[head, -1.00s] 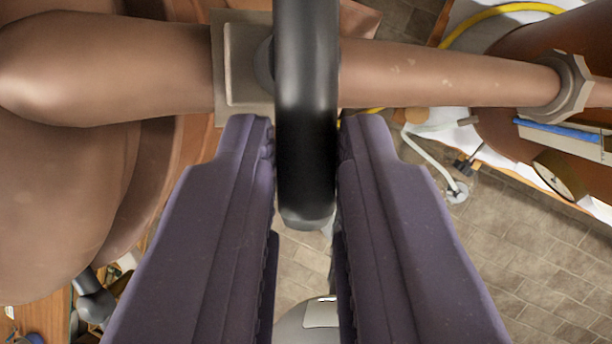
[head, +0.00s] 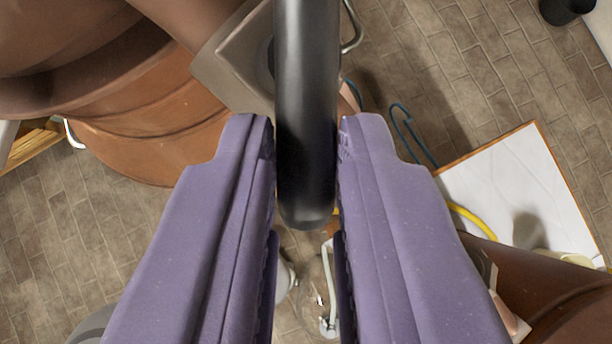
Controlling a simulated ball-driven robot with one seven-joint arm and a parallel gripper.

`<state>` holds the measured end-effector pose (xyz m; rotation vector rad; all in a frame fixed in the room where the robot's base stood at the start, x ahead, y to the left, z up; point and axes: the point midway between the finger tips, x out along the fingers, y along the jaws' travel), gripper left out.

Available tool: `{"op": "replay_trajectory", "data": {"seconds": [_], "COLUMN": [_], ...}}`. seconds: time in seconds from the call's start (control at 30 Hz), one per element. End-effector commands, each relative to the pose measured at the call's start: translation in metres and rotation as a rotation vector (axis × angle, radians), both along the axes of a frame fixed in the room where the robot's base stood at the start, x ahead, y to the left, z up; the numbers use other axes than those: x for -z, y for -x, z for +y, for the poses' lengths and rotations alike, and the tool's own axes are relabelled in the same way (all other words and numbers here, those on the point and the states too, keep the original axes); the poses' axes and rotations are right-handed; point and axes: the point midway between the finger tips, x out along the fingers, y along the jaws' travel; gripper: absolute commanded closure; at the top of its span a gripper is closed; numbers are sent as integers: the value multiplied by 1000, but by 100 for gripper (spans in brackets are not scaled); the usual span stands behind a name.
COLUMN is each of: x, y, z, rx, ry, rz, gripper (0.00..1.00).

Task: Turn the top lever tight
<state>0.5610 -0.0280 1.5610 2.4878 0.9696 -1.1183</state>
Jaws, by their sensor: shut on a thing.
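The black lever (head: 306,120) hangs down from the top middle of the head view, with its rounded end lowest. My gripper (head: 306,140) has its two purple fingers on either side of the lever near that end and is shut on it. Behind the lever is a pale metal square fitting (head: 238,62) on a copper pipe (head: 185,22). The lever's upper end is cut off by the top of the picture, and part of the fitting is hidden behind the lever.
A large copper vessel (head: 140,120) fills the upper left, close to the fitting. Another copper body (head: 570,305) is at the lower right. A white-topped table (head: 510,185) stands at the right, with a yellow hose (head: 472,222) near it. Tiled floor (head: 455,75) shows far below.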

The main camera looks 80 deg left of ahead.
Motion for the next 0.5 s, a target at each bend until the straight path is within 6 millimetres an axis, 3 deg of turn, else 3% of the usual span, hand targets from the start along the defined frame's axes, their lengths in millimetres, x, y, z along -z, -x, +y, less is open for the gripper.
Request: {"op": "replay_trajectory", "data": {"seconds": [0.5], "x": [8], "y": [-13], "z": [-12], "rx": [-417], "ry": [3], "rz": [-230], "gripper": [100]}}
